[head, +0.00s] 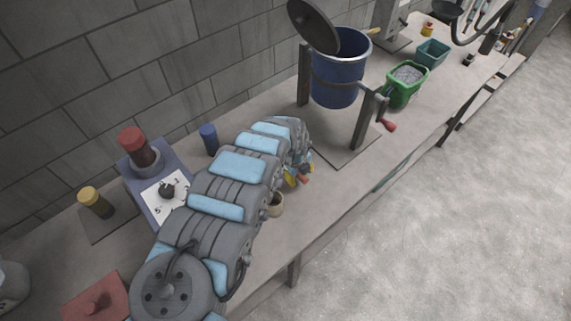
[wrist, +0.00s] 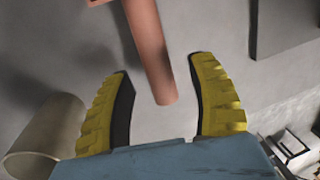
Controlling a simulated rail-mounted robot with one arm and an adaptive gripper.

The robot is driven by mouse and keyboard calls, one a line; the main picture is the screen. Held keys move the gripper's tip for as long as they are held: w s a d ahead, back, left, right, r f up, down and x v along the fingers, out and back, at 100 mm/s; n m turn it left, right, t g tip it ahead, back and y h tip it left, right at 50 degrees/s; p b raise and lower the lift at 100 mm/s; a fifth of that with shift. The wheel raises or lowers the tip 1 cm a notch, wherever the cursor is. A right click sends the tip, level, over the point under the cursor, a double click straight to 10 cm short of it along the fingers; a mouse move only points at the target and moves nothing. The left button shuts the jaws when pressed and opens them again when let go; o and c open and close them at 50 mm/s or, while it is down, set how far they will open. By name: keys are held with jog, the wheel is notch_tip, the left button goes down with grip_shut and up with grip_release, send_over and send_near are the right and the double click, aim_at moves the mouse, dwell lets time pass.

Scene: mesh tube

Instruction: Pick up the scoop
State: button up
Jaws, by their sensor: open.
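In the wrist view, an orange-brown handle (wrist: 150,45), which looks like the scoop's, lies on the grey bench top. It runs from the top edge down between the fingers of my gripper (wrist: 158,66). A corner of a wider orange part shows at the top left; the rest is out of frame. My gripper is open, with a yellow finger on each side of the handle and a visible gap to both. In the head view my gripper (head: 293,179) is mostly hidden by my arm, low over the bench, and a bit of the orange scoop (head: 304,180) shows beside it.
A blue drum (head: 338,82) on a stand with a red-handled crank (head: 388,124) is beyond. A green bin (head: 406,88) holds grey material. The bench front is clear.

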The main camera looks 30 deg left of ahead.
jog(key=shift+w+f, duration=0.1)
jog(key=shift+f, duration=0.55)
grip_shut()
jog(key=shift+r, duration=0.1)
